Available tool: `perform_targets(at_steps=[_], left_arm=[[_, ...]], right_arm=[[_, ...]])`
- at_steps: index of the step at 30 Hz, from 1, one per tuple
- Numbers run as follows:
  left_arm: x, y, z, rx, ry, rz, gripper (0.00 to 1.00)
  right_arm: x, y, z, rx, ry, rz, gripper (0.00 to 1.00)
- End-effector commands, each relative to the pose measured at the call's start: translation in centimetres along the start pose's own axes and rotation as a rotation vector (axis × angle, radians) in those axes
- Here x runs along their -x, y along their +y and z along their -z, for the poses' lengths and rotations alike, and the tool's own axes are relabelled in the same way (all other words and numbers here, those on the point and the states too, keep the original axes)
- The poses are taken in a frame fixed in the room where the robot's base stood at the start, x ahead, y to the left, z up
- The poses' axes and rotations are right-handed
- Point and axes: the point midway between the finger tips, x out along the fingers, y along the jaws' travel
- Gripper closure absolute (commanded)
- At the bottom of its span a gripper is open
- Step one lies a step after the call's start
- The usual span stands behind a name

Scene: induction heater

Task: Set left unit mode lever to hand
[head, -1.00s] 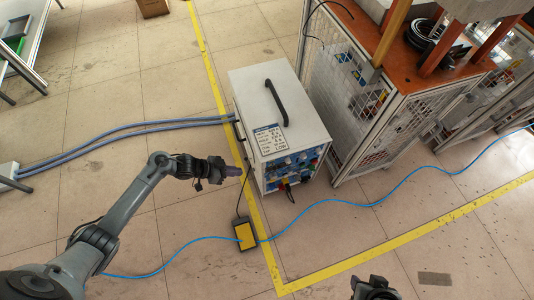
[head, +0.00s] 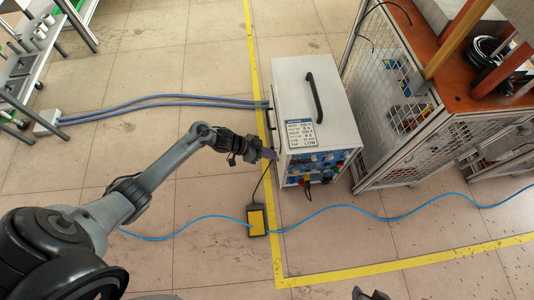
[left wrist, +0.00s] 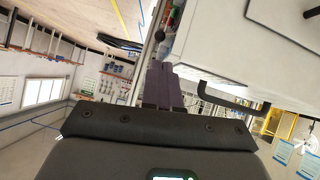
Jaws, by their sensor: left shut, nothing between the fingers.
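The white heater unit (head: 312,95) stands on the floor, with a black handle on top and a label near its front edge. Its front panel (head: 318,165) carries blue, red and yellow parts. The mode lever is too small to tell apart. My left gripper (head: 269,154) is shut and empty, beside the unit's front left edge; I cannot tell whether it touches. In the left wrist view its shut fingers (left wrist: 163,85) point toward the unit's edge, with the white casing (left wrist: 240,40) at right. My right gripper (head: 371,294) barely shows at the bottom edge.
A caged machine (head: 400,120) stands close right of the unit. A yellow and black foot pedal (head: 257,220) and a blue cable (head: 350,212) lie on the floor in front. Blue hoses (head: 160,100) run left. A shelf rack (head: 30,70) stands upper left.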

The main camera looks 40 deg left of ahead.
Motion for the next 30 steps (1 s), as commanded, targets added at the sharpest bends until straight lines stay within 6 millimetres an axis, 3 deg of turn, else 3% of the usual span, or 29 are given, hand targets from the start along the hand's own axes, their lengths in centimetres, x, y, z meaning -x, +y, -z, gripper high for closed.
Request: perform_targets(at_steps=[6,15,21,30], left_arm=[[-4.6,0.0,-0.3,0.0,0.002,-0.001,1.0],[-8.9,-0.1,-0.3,-0.001,0.001,0.0,1.0],[-10.2,0.0,-0.1,0.0,0.0,0.001,1.0],[-10.4,0.0,0.0,-0.001,-0.001,0.001,1.0]], right_arm=[[-2.5,-0.1,-0.8,0.0,0.0,0.0,0.57],[-4.9,-0.1,-1.6,0.004,-0.001,-0.003,0.57],[-5.5,0.0,-1.8,0.006,-0.001,-0.005,0.57],[-5.6,0.0,-1.8,0.006,-0.001,-0.005,0.57]])
